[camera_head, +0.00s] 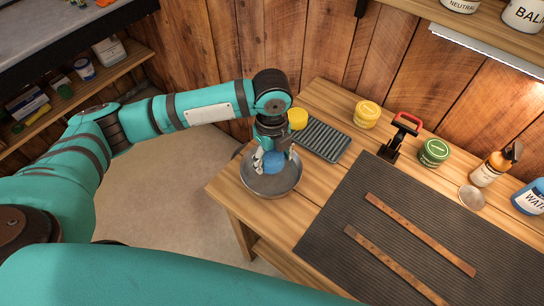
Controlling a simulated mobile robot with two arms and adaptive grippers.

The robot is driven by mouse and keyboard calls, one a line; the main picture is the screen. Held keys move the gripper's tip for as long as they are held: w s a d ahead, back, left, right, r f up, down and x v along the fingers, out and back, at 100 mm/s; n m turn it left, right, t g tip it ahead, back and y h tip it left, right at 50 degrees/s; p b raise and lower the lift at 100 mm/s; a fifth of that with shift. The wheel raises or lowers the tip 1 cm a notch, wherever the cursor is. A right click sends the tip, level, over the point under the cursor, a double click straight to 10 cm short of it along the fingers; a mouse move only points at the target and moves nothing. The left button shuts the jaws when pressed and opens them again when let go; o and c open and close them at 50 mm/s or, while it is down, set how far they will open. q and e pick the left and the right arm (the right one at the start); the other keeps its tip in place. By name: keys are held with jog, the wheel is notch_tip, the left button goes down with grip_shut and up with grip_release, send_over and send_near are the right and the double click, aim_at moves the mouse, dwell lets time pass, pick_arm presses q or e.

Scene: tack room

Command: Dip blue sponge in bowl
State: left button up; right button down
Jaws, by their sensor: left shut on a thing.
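The blue sponge (272,162) is held in my left gripper (270,158), which points down over the bowl. The metal bowl (272,187) stands on the wooden table near its left corner. The sponge is over the bowl's far part, within its rim as seen from above. I cannot tell whether it touches the bowl's inside or any liquid. My left gripper's fingers are partly hidden by its own wrist. My right gripper is not in view; a teal arm link of mine crosses the bottom.
A dark ribbed tray (323,139) lies behind the bowl, with a yellow round thing (297,118) beside it. A yellow-lidded jar (366,114), a red-handled tool (402,135), a green tin (433,152) and bottles line the back. Two leather straps (420,234) lie on a dark mat (350,215).

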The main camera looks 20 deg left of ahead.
pick_arm(q)
jog(key=shift+f+b, duration=0.55)
jog(key=shift+f, duration=2.3)
jog(key=shift+r, duration=0.1)
notch_tip(320, 180, up, 13)
jog(key=p, duration=1.4)
